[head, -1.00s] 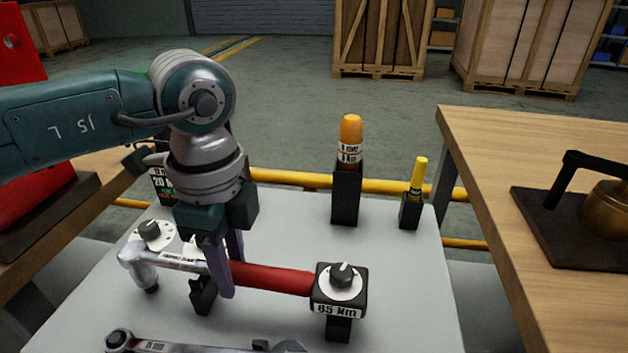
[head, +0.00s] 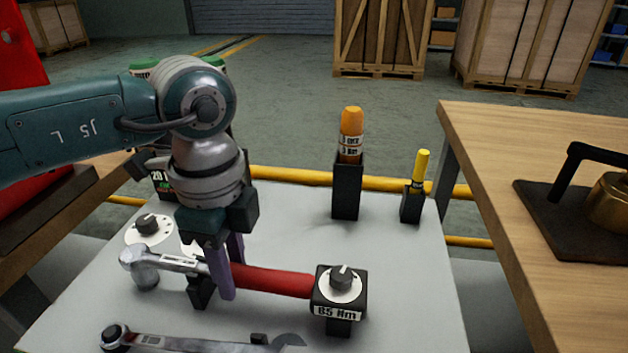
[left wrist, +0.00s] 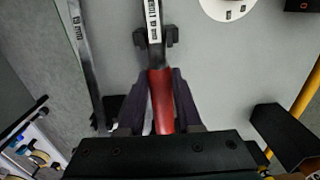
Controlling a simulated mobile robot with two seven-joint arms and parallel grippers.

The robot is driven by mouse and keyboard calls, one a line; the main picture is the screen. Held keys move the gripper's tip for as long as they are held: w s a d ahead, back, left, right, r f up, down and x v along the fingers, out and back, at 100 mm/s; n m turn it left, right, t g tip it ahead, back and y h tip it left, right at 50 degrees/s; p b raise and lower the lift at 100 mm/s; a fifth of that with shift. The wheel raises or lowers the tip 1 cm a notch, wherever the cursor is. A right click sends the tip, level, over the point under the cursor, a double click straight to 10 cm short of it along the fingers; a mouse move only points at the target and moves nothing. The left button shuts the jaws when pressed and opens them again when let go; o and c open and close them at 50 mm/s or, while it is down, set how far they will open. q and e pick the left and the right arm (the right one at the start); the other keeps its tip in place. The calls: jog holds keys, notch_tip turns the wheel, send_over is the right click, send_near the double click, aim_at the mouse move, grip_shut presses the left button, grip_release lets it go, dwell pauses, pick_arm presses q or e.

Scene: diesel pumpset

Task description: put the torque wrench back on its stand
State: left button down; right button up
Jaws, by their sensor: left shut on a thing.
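The torque wrench has a silver ratchet head and a red handle (head: 272,281); a black block with a white dial, marked 85 Nm, sits at the handle's right end. My left gripper (head: 229,292) is shut on the handle from above, and the handle also shows between its fingers in the left wrist view (left wrist: 161,95). The black stand (head: 201,293) has a forked post under the wrench shaft and another post below the block. In the left wrist view the fork's prongs (left wrist: 138,38) lie on both sides of the shaft. I cannot tell whether the wrench touches the posts. My right gripper is out of view.
A spanner (head: 200,344) lies along the front of the grey table (head: 400,290). A dial with a black knob (head: 148,228) is behind the wrench head. An orange-handled tool (head: 350,135) and a yellow-handled tool (head: 421,170) stand in black holders behind. A wooden bench (head: 500,150) is at right.

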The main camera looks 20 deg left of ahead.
pick_arm(q)
jog(key=c, duration=0.5)
grip_release()
notch_tip(320, 180, up, 10)
jog(key=shift+p, duration=0.9)
